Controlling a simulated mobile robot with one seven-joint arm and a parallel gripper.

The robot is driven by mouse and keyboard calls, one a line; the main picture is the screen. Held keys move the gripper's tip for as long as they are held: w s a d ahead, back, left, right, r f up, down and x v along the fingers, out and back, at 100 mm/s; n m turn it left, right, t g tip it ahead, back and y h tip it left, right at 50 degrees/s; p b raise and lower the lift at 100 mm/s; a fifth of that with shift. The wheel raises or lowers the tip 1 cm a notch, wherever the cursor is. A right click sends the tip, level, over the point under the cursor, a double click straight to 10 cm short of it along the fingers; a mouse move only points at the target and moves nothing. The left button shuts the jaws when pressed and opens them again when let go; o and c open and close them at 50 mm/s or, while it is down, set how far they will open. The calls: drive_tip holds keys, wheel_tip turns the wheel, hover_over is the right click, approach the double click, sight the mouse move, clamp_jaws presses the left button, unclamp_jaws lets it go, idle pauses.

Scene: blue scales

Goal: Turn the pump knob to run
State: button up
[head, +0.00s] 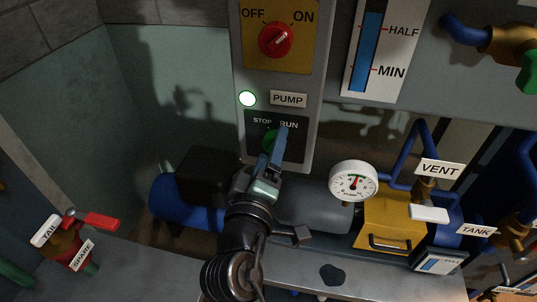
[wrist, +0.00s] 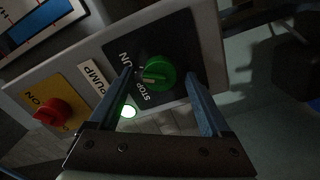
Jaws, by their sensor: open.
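The green pump knob (head: 269,139) sits on the black STOP/RUN plate (head: 296,148) under the PUMP label (head: 288,99). In the head view my gripper partly hides it. In the wrist view the knob (wrist: 160,72) shows fully, with a pale mark on its label side. My gripper (head: 277,142) is open in front of the plate. In the wrist view its blue fingers (wrist: 160,82) stand one on either side of the knob, with gaps showing. Contact is not visible.
A pump lamp (head: 247,98) glows pale green. A red OFF/ON knob (head: 275,40) sits above on a yellow plate. A round gauge (head: 353,183) and VENT valve (head: 430,190) stand to the right. A red-handled valve (head: 90,219) is at lower left.

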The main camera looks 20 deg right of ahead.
drive_tip(key=b+v, duration=0.2)
drive_tip(key=v, duration=1.1)
drive_tip(key=w+a+r+m+t+y+p, duration=0.1)
drive_tip(key=a+r+m+t+y+p, duration=0.15)
drive_tip(key=r, duration=0.95)
drive_tip(key=w+a+r+m+t+y+p, duration=0.1)
drive_tip(key=w+r+t+p, duration=0.15)
drive_tip(key=r, duration=0.85)
drive_tip(key=w+a+r+m+t+y+p, duration=0.1)
drive_tip(key=a+r+m+t+y+p, duration=0.15)
drive_tip(key=r, duration=0.95)
drive_tip(key=s+a+r+t+y+p, duration=0.1)
drive_tip(key=s+r+t+y, duration=0.1)
drive_tip(key=r, duration=0.4)
drive_tip(key=s+a+r+t+y+p, duration=0.1)
drive_tip(key=s+r+t+y+p, duration=0.1)
drive_tip(key=r, duration=0.5)
drive_tip(key=shift+s+a+t, duration=0.4)
drive_tip(key=shift+s+t, duration=0.05)
drive_tip(key=shift+s, duration=0.5)
